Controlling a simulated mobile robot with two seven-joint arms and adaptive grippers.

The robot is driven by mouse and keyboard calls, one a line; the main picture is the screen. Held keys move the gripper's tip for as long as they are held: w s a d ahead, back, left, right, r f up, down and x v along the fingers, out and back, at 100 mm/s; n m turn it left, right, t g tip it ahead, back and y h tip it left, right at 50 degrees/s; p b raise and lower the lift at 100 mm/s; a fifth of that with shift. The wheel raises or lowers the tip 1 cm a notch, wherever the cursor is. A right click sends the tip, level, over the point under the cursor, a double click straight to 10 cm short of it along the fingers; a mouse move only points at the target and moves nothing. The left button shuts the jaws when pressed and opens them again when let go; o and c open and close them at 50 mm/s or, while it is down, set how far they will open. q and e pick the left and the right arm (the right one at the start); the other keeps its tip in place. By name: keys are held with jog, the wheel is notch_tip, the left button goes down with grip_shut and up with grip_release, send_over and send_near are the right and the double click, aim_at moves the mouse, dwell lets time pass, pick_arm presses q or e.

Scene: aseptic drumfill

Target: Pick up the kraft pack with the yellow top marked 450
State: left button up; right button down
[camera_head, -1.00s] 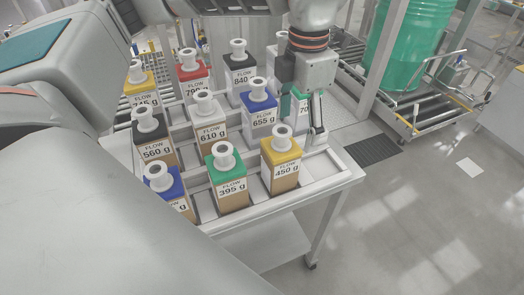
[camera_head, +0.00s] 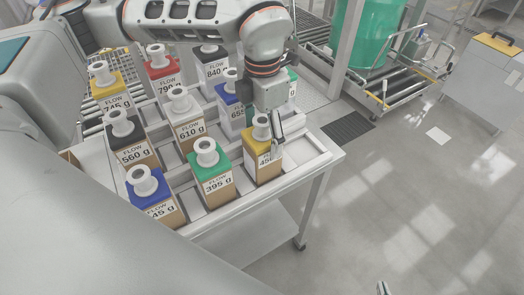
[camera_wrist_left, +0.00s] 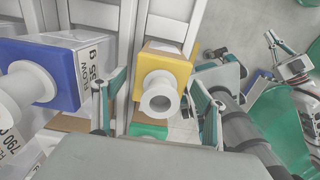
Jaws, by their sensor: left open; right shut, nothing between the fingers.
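The kraft pack with the yellow top marked 450 (camera_head: 264,169) stands upright in the near right corner of the rack, its label partly covered by a finger. My left gripper (camera_head: 266,128) is open, right at this pack's top. In the left wrist view, the yellow top (camera_wrist_left: 176,68) and white spout lie between the spread fingers of the left gripper (camera_wrist_left: 157,105); contact cannot be told. My right gripper (camera_wrist_left: 292,66) appears shut and empty at the right of the wrist view. Only a small tip of it (camera_head: 383,288) shows at the head view's bottom edge.
The green-topped 395 g pack (camera_head: 209,168) stands just left of the yellow one. The blue-topped 655 g pack (camera_head: 230,98) is behind it, partly hidden by my arm. Several other packs fill the rack (camera_head: 318,159). Floor is clear to the right.

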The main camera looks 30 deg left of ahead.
pick_arm(q)
jog(key=shift+f, duration=0.4)
jog(key=shift+c, duration=0.5)
jog(key=c, duration=1.5)
